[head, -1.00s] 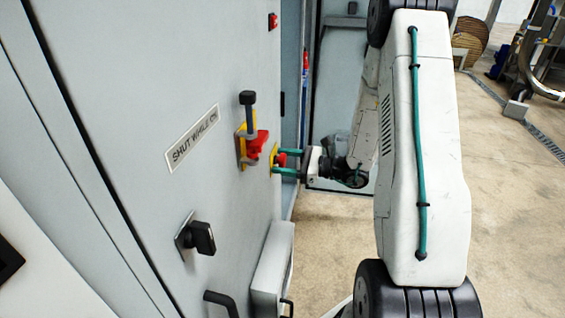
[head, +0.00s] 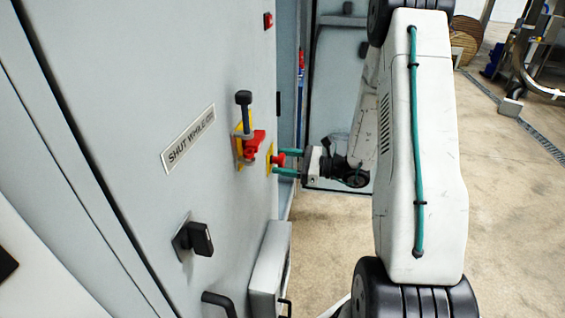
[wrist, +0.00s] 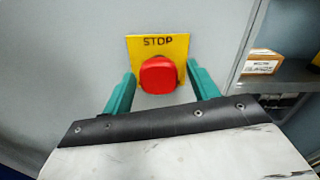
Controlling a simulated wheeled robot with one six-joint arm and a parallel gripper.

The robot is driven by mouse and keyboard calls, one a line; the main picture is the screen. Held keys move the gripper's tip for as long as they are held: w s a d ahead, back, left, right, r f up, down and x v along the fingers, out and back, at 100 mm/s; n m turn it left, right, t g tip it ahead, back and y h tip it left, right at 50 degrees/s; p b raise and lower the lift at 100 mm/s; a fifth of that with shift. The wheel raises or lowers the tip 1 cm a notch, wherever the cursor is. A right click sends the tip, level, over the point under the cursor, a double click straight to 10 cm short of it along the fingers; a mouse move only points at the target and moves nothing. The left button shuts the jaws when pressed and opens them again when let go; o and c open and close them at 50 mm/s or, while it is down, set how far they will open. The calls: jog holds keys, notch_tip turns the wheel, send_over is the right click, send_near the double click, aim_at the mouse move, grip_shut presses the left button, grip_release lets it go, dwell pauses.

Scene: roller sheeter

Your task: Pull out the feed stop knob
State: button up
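The feed stop knob is a red round knob (wrist: 158,75) on a yellow plate marked STOP (wrist: 177,47). In the head view the knob (head: 279,159) sticks out from the right part of the grey cabinet front. My gripper (wrist: 160,70) is open, with one teal finger on each side of the knob. In the wrist view a gap shows between each finger and the knob. In the head view my gripper (head: 279,162) points at the panel, with one finger above the knob and one below. The knob's stem is hidden.
Left of the knob is a red latch (head: 252,143) with a black-topped lever (head: 243,98). A black rotary switch (head: 197,239), a label (head: 188,138) and a protruding grey box (head: 270,270) are on the cabinet (head: 130,80). Open floor (head: 510,210) lies to the right.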

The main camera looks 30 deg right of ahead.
jog(key=v, duration=0.7)
jog(key=shift+s+d, duration=0.3)
jog(key=shift+a, duration=0.15)
